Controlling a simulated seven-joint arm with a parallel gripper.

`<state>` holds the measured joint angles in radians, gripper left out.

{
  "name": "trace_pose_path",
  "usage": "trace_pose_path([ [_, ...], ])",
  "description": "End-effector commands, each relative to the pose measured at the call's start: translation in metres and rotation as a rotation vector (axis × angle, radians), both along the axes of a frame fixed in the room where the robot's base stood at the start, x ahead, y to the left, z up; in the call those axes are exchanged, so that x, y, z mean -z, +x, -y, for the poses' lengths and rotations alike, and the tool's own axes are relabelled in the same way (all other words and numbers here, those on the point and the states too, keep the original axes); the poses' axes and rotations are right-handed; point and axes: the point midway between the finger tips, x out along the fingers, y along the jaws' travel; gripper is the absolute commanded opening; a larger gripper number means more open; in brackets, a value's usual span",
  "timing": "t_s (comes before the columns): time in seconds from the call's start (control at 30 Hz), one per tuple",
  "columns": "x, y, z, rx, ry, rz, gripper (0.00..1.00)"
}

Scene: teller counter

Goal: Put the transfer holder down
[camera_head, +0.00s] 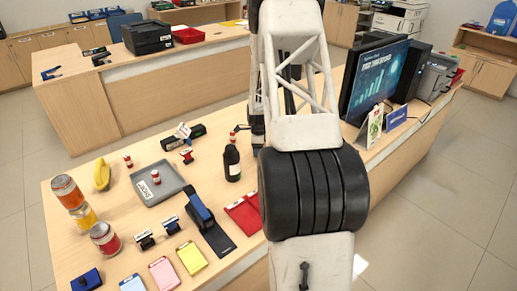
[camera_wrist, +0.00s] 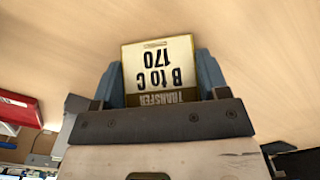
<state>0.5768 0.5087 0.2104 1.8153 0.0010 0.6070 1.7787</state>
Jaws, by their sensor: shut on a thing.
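The transfer holder (camera_wrist: 158,62) shows in the wrist view as a small upright plate with a cream face, a dark band and the upside-down words "TRANSFER B to C 170". My gripper (camera_wrist: 160,82) is shut on it, with a blue-grey finger at each side. Plain wood fills the view behind the holder; I cannot tell whether its edge touches the wood. In the head view my arm covers the middle of the counter (camera_head: 135,237), and the holder cannot be made out there.
A monitor (camera_head: 375,80) and small signs (camera_head: 375,127) stand to the right.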

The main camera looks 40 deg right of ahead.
Motion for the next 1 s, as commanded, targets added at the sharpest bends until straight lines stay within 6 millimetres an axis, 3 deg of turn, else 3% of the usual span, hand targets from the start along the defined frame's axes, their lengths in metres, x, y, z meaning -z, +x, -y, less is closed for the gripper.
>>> trace_pose_path([
  [0.07,0.002,0.0,0.0,0.0,0.0,0.0,0.44],
  [0.1,0.002,0.0,0.0,0.0,0.0,0.0,0.69],
  [0.27,0.002,0.0,0.0,0.0,0.0,0.0,0.93],
  [0.67,-0.001,0.0,0.0,0.0,0.0,0.0,0.93],
  [1.0,-0.028,0.0,0.0,0.0,-0.001,0.001,0.93],
])
